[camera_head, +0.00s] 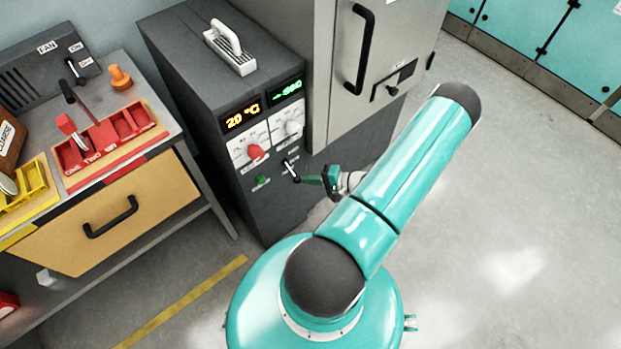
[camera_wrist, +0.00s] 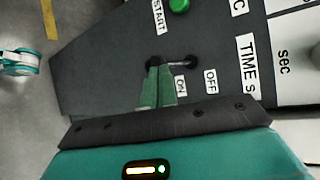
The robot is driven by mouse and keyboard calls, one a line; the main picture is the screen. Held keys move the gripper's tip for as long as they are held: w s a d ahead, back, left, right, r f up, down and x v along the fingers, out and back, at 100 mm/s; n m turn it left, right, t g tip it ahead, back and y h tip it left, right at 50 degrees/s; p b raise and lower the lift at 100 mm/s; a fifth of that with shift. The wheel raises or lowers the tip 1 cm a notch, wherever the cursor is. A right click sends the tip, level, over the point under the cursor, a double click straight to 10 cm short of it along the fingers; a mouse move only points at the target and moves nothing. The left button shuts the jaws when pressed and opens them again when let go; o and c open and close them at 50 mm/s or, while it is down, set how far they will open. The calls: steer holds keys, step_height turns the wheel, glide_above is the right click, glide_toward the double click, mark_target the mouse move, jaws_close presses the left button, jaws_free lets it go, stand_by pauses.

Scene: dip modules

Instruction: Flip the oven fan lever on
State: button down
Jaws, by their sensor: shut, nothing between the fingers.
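The dark grey oven cabinet (camera_head: 190,110) has lit displays and a small lever (camera_head: 290,170) low on its front. In the wrist view the lever (camera_wrist: 178,63) has a metallic shaft and dark ends, with ON and OFF labels beside it. My gripper (camera_head: 304,180) is shut and empty, its green fingertips right at the lever. In the wrist view the fingertips (camera_wrist: 157,68) overlap the lever's end on the ON side; whether they touch it I cannot tell. No FAN label is readable beside this lever.
A grey panel labelled FAN and ON, with its own lever (camera_head: 73,68), stands on the workbench at left. A green START button (camera_wrist: 179,5) and dials are near the oven lever. A tall grey cabinet (camera_head: 385,60) stands close on the right. Open floor (camera_head: 500,230) lies further right.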

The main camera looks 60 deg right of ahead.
steer(key=shift+r, duration=0.8)
steer(key=shift+s, duration=0.1)
